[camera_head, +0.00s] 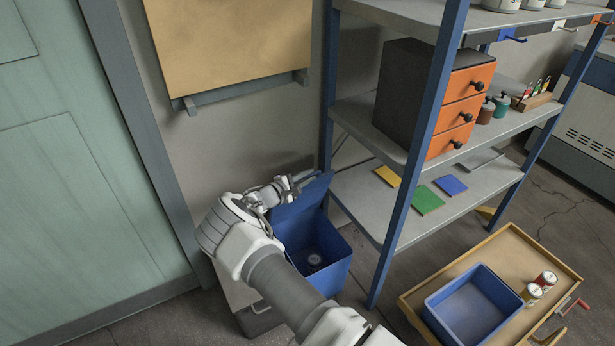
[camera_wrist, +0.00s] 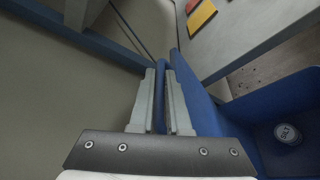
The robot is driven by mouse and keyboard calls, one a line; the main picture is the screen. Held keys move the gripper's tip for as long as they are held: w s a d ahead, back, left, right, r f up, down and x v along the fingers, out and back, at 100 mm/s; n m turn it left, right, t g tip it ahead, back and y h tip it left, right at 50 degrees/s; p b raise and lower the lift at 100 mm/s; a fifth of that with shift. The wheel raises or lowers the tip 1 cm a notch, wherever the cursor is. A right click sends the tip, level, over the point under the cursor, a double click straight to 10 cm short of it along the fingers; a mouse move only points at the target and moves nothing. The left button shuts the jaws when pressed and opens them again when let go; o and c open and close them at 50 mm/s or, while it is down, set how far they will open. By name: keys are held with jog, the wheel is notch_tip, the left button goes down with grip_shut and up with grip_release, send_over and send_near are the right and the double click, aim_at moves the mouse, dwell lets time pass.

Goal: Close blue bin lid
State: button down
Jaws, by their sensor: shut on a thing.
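The blue bin (camera_head: 334,272) stands left of the shelf rack, with its lid (camera_head: 303,203) raised at the back, so the bin is open. My gripper (camera_head: 300,182) is at the upper edge of the lid. In the wrist view the two fingers (camera_wrist: 165,92) are shut on the blue lid (camera_wrist: 196,92), with its edge running between them. The bin's inside (camera_wrist: 262,112) shows to the right of the fingers. A round container marked SILT (camera_wrist: 288,133) lies inside the bin, and it also shows in the head view (camera_head: 314,261). My arm hides the bin's front left part.
The metal shelf rack (camera_head: 400,212) with blue posts stands close on the bin's right. A wooden tray (camera_head: 512,250) with a blue tub (camera_head: 470,312) and two cans is at lower right. A tan board (camera_head: 225,45) hangs on the wall above; a green door (camera_head: 75,170) is left.

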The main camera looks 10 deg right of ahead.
jog(key=shift+a+f, duration=0.15)
jog(key=shift+f, duration=0.1)
jog(key=c, duration=1.2)
grip_release()
jog(key=shift+o, duration=0.2)
jog(key=shift+r, duration=0.1)
jog(key=p+v, duration=0.4)
jog(key=v, duration=1.3)
jog(key=shift+s, duration=0.15)
jog(key=shift+r, duration=0.15)
